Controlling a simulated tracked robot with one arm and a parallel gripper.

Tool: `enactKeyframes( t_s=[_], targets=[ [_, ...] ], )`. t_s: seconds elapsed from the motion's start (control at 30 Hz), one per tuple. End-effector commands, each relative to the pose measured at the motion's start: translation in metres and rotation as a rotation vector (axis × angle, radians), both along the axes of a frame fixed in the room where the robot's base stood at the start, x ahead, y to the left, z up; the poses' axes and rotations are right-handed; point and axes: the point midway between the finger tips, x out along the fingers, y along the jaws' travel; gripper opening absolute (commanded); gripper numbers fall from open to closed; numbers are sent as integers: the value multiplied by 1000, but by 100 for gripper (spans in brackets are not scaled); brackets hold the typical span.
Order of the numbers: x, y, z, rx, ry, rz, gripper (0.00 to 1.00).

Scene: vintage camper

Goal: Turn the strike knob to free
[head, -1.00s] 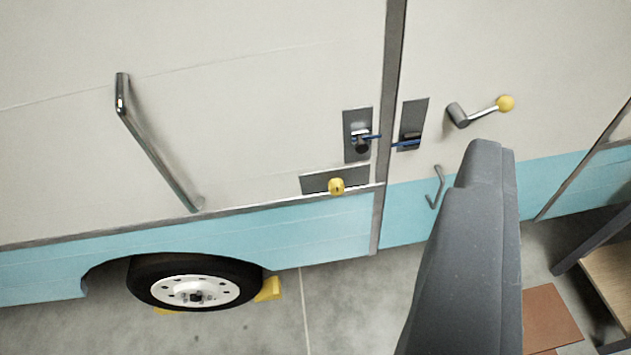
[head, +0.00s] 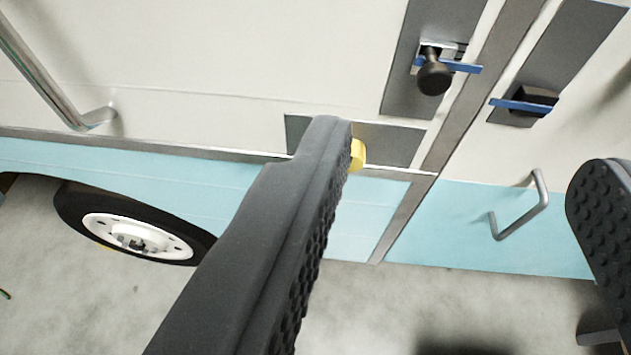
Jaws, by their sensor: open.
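A yellow knob (head: 358,155) sits on a dark horizontal plate (head: 400,143) low on the cream door, mostly hidden behind my left finger. Above it, a black round knob (head: 434,78) stands out from a dark upright plate (head: 405,95), with a blue bar (head: 465,67) reaching right across the seam. A black catch (head: 527,97) with a blue strip sits on another plate (head: 583,50) right of the seam. No label shows which is the strike knob. My gripper (head: 465,153) is open and empty, its ridged fingers spread before the seam; contact with the wall cannot be told.
A bent grey handle (head: 538,205) stands out from the blue panel between my fingers. A long metal grab bar (head: 45,75) is at upper left. A wheel (head: 125,228) is at lower left. Concrete floor (head: 360,310) lies below.

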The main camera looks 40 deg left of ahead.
Motion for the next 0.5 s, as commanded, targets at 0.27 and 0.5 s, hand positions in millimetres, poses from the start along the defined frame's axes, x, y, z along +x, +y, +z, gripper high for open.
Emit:
enactKeyframes(
  t_s=[0.27,0.5],
  targets=[
    [40,52,-167,-91,44,67,56],
    [49,62,-203,-126,50,72,56]
  ],
)
